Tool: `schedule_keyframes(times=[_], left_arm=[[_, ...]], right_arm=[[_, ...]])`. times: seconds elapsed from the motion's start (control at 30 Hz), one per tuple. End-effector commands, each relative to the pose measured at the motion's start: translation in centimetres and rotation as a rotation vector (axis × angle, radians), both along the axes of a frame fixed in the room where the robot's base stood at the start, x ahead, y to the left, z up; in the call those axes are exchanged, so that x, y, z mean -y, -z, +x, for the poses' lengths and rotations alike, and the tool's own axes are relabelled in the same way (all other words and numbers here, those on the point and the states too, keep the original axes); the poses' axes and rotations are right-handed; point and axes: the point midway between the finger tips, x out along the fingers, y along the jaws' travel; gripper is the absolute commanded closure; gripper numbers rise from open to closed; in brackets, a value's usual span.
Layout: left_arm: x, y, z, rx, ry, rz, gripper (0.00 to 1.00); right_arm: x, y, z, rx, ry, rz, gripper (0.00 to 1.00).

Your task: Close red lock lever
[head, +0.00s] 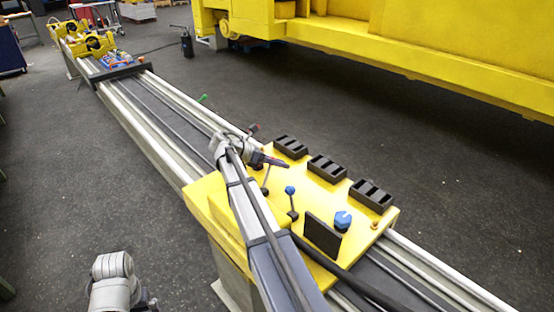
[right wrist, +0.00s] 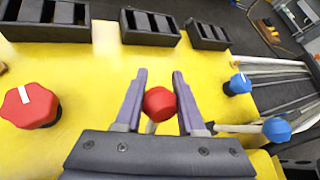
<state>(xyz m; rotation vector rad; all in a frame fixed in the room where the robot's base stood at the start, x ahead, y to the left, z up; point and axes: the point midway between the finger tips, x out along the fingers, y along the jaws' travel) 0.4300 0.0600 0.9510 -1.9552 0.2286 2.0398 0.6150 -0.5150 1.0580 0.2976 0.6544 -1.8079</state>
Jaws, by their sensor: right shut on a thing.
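The red lock lever shows in the right wrist view as a round red ball (right wrist: 159,104) on a pale stem. My right gripper (right wrist: 159,90) has one finger on each side of the ball and is shut on it. In the head view the right gripper (head: 275,161) is over the far left part of the yellow plate (head: 225,205), and the red ball is hidden there. My left arm shows at the bottom left, but its fingers cannot be made out.
A red faceted knob (right wrist: 30,105) stands left of the gripper. A blue faceted knob (right wrist: 237,84) and a blue ball lever (right wrist: 277,130) stand right. Several black trays (head: 327,168) line the plate's far edge. An upright black plate (head: 322,236) stands near the blue knob.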

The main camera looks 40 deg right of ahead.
Motion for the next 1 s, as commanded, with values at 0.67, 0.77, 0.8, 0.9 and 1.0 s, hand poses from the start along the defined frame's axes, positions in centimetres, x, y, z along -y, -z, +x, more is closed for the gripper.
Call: schedule_keyframes(times=[0.67, 0.77, 0.8, 0.9, 1.0], left_arm=[[0.0, -0.32, 0.0, 0.0, 0.0, 0.0, 0.0], [0.0, -0.32, 0.0, 0.0, 0.0, 0.0, 0.0], [0.0, -0.33, 0.0, 0.0, 0.0, 0.0, 0.0], [0.0, -0.33, 0.0, 0.0, 0.0, 0.0, 0.0], [0.0, -0.33, 0.0, 0.0, 0.0, 0.0, 0.0]], right_arm=[[0.21, 0.26, 0.0, -0.002, 0.0, 0.035, 0.51], [0.22, 0.25, 0.0, -0.002, 0.001, 0.035, 0.4], [0.22, 0.24, 0.0, -0.003, 0.001, 0.034, 0.36], [0.24, 0.23, 0.02, -0.003, 0.001, 0.034, 0.31], [0.24, 0.23, 0.02, -0.003, 0.001, 0.034, 0.31]])
